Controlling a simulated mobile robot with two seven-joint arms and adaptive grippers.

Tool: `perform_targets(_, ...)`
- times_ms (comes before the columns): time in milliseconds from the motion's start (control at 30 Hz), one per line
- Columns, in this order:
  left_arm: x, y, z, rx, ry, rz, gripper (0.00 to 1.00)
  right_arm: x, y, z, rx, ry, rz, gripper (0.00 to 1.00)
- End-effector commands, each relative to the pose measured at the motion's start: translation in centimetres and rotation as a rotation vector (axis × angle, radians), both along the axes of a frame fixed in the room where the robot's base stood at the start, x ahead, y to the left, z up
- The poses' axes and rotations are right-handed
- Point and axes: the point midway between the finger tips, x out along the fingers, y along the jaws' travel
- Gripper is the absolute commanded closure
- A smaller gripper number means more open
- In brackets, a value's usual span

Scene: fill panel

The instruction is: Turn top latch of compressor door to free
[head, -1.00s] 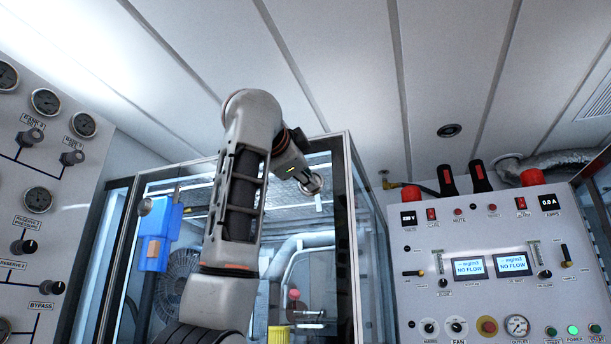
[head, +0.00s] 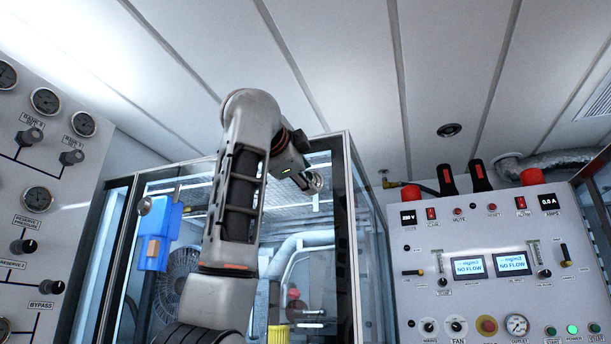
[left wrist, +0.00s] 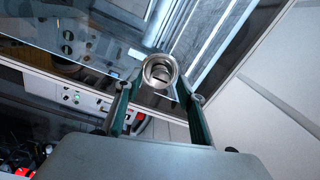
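The compressor door (head: 338,240) is a glass panel in a pale frame, and it looks closed. Its top latch (head: 316,181) is a small round metal piece near the upper right corner of the glass. In the left wrist view the latch (left wrist: 160,71) is a metal ring with a slotted centre. My left gripper (head: 302,175) reaches it from the left and partly hides it. In the left wrist view the green-sided fingers of my left gripper (left wrist: 160,80) stand on either side of the latch and appear closed on it. My right gripper is not in view.
A control panel (head: 480,235) with displays and red knobs stands to the right. A gauge panel (head: 38,160) is at the left. A blue box (head: 158,240) hangs at the door's left part. The ceiling (head: 330,70) is close above my arm.

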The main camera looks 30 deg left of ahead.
Motion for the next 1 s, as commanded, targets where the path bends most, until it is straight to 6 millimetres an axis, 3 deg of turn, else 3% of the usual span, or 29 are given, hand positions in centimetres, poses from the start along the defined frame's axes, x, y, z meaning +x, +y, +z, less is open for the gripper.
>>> perform_targets(267,0.0,0.0,0.0,0.000,0.001,0.001,0.61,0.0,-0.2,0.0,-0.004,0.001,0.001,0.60)
perform_targets(433,-1.1,-0.4,0.0,0.001,-0.001,-0.002,0.61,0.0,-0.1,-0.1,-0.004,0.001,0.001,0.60)
perform_targets(800,-8.0,-2.1,-0.3,0.001,-0.004,-0.003,0.61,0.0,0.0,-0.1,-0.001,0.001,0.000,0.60)
perform_targets(1000,-10.7,-2.7,-0.4,0.001,-0.002,-0.001,0.61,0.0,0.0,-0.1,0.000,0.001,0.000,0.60)
